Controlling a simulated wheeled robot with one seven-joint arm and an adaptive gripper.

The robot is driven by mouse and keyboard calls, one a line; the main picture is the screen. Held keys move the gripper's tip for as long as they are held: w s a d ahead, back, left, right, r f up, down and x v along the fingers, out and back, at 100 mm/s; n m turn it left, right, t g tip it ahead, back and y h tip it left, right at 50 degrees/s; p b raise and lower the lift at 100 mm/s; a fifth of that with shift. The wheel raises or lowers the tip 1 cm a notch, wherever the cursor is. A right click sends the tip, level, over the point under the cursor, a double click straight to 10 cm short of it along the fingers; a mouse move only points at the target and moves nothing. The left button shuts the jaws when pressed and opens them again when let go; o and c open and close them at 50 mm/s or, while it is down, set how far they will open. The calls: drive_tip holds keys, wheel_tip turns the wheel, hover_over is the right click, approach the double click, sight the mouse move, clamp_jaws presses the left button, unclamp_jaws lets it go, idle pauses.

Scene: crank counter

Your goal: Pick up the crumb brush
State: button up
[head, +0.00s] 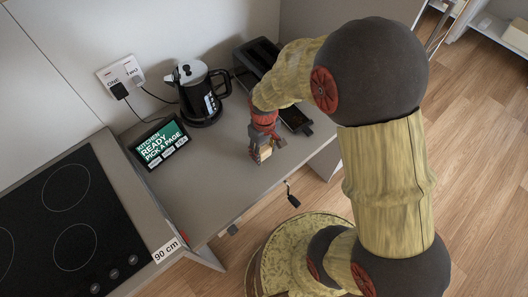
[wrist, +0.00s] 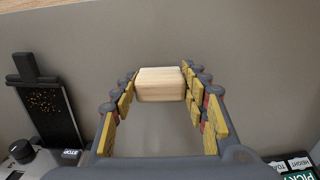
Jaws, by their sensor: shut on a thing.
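The crumb brush shows as a pale wooden block (wrist: 160,84) between my fingertips in the wrist view. In the head view it is a small light patch (head: 265,154) at the end of my gripper (head: 262,146). My gripper is shut on it, with fingers on both its left and right sides. It is at or just above the grey counter (head: 222,178), near the front edge; I cannot tell whether it touches the surface. Its bristles cannot be made out.
A black tray with brown crumbs (wrist: 44,101) lies left in the wrist view. A toaster (head: 258,54) and kettle (head: 200,92) stand at the back. A tablet (head: 160,143) and hob (head: 65,225) are left. A crank (head: 292,196) hangs at the front edge.

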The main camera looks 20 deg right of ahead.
wheel_tip(320, 180, up, 3)
drive_tip(key=shift+s+f+p, duration=0.1)
drive_tip(key=shift+p, duration=0.25)
drive_tip(key=s+a+r+p, duration=0.1)
drive_tip(key=s+r, duration=0.3)
drive_tip(key=s, duration=0.3)
drive_tip(key=s+a+r+p, duration=0.1)
drive_tip(key=s+r+p, duration=0.1)
drive_tip(key=s+r, duration=0.3)
drive_tip(key=shift+s+a+r+p, duration=0.15)
drive_tip(key=shift+s+p, duration=0.15)
drive_tip(key=shift+s, duration=0.55)
drive_tip(key=o, duration=0.6)
drive_tip(key=shift+c, duration=0.2)
drive_tip(key=c, duration=0.4)
drive_tip(key=shift+c, duration=0.2)
